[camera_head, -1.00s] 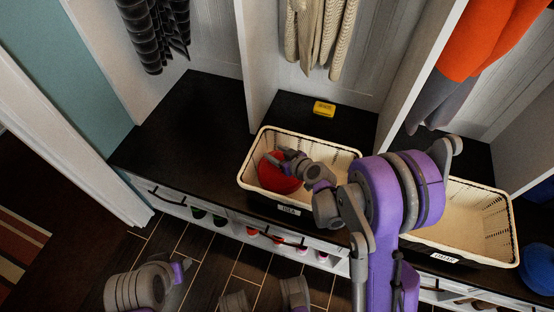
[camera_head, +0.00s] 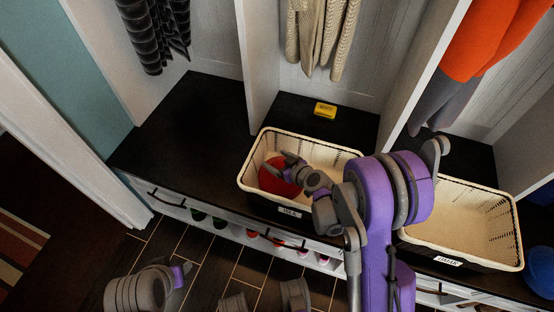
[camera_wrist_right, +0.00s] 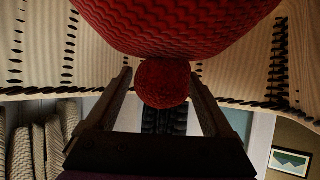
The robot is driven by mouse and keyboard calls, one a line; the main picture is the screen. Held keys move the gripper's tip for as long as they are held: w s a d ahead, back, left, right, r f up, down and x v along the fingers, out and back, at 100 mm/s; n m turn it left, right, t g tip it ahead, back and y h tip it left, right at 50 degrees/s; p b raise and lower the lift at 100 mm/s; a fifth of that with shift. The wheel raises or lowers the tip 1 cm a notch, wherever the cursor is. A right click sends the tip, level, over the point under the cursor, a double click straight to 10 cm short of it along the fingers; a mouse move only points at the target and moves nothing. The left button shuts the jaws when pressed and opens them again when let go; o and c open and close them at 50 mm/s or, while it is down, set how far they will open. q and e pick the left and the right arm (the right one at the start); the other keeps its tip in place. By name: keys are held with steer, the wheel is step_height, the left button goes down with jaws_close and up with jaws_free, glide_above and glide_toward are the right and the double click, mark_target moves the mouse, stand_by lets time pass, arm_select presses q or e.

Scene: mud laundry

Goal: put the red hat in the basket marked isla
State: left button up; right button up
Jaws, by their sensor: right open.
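The red hat (camera_head: 275,179) lies inside the left cream basket (camera_head: 330,149), at its left end. The label (camera_head: 290,212) on that basket's front appears to read ISLA. My right gripper (camera_head: 287,166) is inside this basket, at the hat's right side. In the right wrist view the hat (camera_wrist_right: 180,22) fills the top, and its round red pompom (camera_wrist_right: 163,83) sits between the two open fingers (camera_wrist_right: 160,88), with gaps on both sides.
A second cream basket (camera_head: 470,217), apparently marked OMAR, stands on the right, partly behind my right arm. A yellow box (camera_head: 325,110) lies on the dark bench (camera_head: 205,125). Dividers rise between cubbies. A blue object (camera_head: 541,270) is at far right.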

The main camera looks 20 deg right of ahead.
steer(key=shift+r, duration=0.2)
steer(key=s+d+r+m+g+h, duration=0.1)
steer(key=s+r, duration=0.3)
steer(key=s, duration=0.6)
steer(key=s+d+r+m+g+h+p, duration=0.1)
steer(key=s+r+m+g+h, duration=0.1)
steer(key=s, duration=0.8)
steer(key=s+d+r+m+g+h+p, duration=0.1)
steer(key=s+r+g, duration=0.2)
steer(key=s+r, duration=0.3)
steer(key=s, duration=0.4)
steer(key=shift+s+d+r+g+h, duration=0.2)
steer(key=shift+s+r+g+h, duration=0.1)
steer(key=shift+r+g, duration=0.1)
